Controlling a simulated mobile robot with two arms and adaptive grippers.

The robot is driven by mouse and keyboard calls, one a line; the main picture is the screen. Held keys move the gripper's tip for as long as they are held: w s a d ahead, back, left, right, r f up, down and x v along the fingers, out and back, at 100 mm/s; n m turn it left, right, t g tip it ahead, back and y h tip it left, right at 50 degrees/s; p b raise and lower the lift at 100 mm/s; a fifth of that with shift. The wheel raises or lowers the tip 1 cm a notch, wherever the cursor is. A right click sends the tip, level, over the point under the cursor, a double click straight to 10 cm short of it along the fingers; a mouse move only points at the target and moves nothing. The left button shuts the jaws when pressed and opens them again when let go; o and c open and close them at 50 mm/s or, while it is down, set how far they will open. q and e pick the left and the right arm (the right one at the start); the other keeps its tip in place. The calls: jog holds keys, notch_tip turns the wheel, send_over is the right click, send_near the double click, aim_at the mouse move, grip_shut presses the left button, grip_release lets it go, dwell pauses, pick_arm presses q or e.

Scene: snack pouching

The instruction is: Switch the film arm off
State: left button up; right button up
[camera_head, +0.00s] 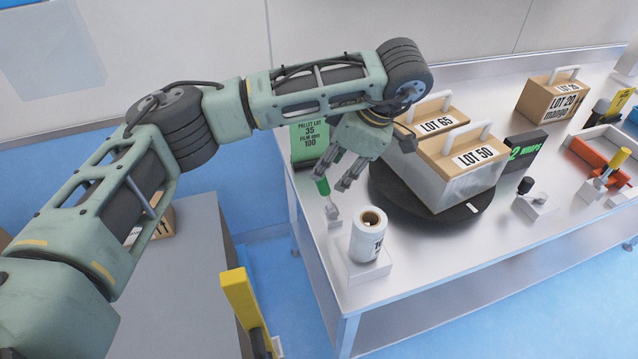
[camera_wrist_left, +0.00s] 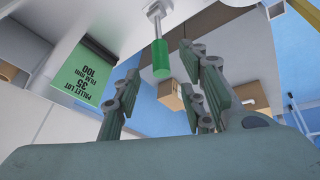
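A small lever with a green grip (camera_head: 322,185) stands on a small pale base (camera_head: 333,213) at the table's left edge, beside the film roll. I cannot tell for certain that it is the film arm's switch. My left gripper (camera_head: 345,182) is just right of the green grip in the head view. In the left wrist view the green grip (camera_wrist_left: 161,58) hangs between and just beyond the spread fingers (camera_wrist_left: 160,85). The fingers are open and hold nothing; contact is not visible. The white film roll (camera_head: 368,238) stands upright on its plate. My right gripper is not in view.
A black turntable (camera_head: 410,205) bears cartons marked LOT 65 (camera_head: 437,124) and LOT 50 (camera_head: 475,156). A green pallet-lot sign (camera_head: 308,146) stands behind my left gripper. A black knob (camera_head: 524,186) and yellow-gripped levers (camera_head: 618,160) are farther right. The table's front right is clear.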

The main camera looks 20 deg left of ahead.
aim_at(322, 182)
pick_arm(q)
jog(key=p+x, duration=0.1)
jog(key=x, duration=0.6)
jog(key=shift+a+f, duration=0.15)
jog(key=shift+f, duration=0.15)
grip_shut()
jog(key=shift+r, duration=0.1)
